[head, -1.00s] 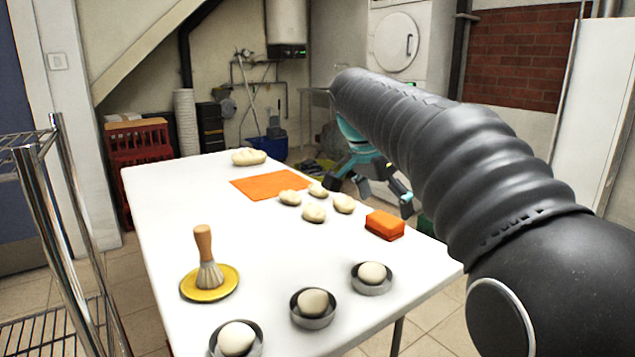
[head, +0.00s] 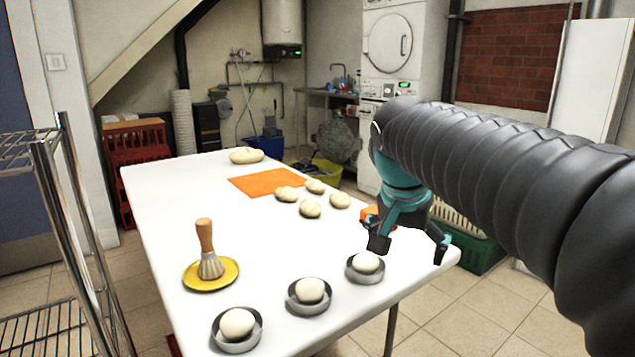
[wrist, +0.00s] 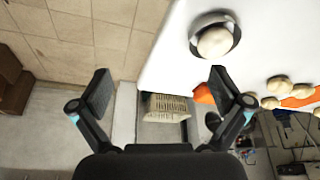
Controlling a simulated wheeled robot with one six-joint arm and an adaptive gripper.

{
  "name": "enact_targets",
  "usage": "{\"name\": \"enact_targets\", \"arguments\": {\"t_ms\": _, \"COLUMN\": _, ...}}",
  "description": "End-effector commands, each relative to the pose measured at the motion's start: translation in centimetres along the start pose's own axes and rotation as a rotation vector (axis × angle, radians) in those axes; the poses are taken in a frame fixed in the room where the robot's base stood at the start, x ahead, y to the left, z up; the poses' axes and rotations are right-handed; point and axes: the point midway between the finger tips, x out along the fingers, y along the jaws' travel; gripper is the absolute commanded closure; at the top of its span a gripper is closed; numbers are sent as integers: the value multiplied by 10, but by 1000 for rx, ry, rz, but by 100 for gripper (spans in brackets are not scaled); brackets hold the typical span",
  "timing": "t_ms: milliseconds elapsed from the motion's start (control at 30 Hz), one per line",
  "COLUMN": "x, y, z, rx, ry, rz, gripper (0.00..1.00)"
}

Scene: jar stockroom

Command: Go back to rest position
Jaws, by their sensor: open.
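My gripper (head: 408,246) is open and empty in the head view, above the right edge of the white table (head: 160,215). It hangs just right of the nearest-right dough ball in its metal ring (head: 366,283) and in front of an orange block (head: 369,212), which it partly hides. In the wrist view my gripper (wrist: 160,92) shows both fingers spread wide with nothing between them. There the ringed dough ball (wrist: 215,42) lies beyond the right finger, and part of the orange block (wrist: 203,93) shows beside that finger.
Two more ringed dough balls (head: 310,290) (head: 237,324) and a brush (head: 207,250) on a yellow plate (head: 228,277) stand at the table's near end. Several dough pieces (head: 310,209) lie near an orange mat (head: 262,182). A green crate (head: 480,250) stands right of the table. A metal rack (head: 70,220) is at left.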

Motion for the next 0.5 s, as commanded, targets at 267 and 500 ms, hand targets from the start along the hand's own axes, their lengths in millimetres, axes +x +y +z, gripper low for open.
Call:
{"name": "enact_targets", "arguments": {"t_ms": 267, "x": 24, "y": 57, "z": 82, "rx": -242, "ry": 30, "rz": -118, "gripper": 0}}
{"name": "enact_targets", "arguments": {"t_ms": 500, "x": 59, "y": 90, "z": 150, "rx": -421, "ry": 85, "rz": -193, "gripper": 0}}
